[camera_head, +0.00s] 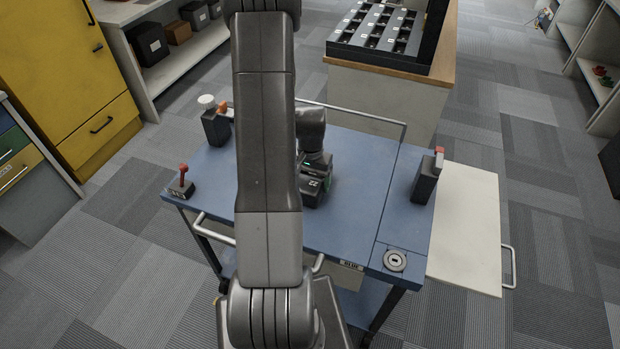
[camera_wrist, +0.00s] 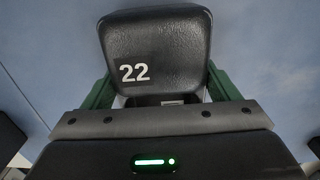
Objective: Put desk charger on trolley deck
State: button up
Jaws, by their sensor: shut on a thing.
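A black block that looks like the desk charger (camera_head: 317,189) is at the middle of the blue trolley deck (camera_head: 358,180). In the wrist view the charger (camera_wrist: 165,45) is dark, rounded and marked 22. My gripper (camera_head: 316,172) is over it, pointing down. In the wrist view my gripper (camera_wrist: 158,92) has a green finger on each side of the charger and is shut on it. The charger is on the deck or just above it; I cannot tell which. My arm hides part of the deck to its left.
A black device with an orange part (camera_head: 215,127) stands at the deck's back left. A small black base with a red lever (camera_head: 182,184) is at the left edge. A dark red-topped device (camera_head: 426,180) stands at the right. A round grey fitting (camera_head: 395,261) is at front right.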

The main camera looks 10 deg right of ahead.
jog(key=shift+f+b, duration=0.25)
jog(key=shift+b, duration=0.05)
jog(key=o, duration=1.1)
jog(key=shift+r, duration=0.15)
notch_tip(320, 180, up, 12)
jog(key=b, duration=0.1)
jog(key=shift+r, duration=0.15)
jog(key=shift+w+d, duration=0.1)
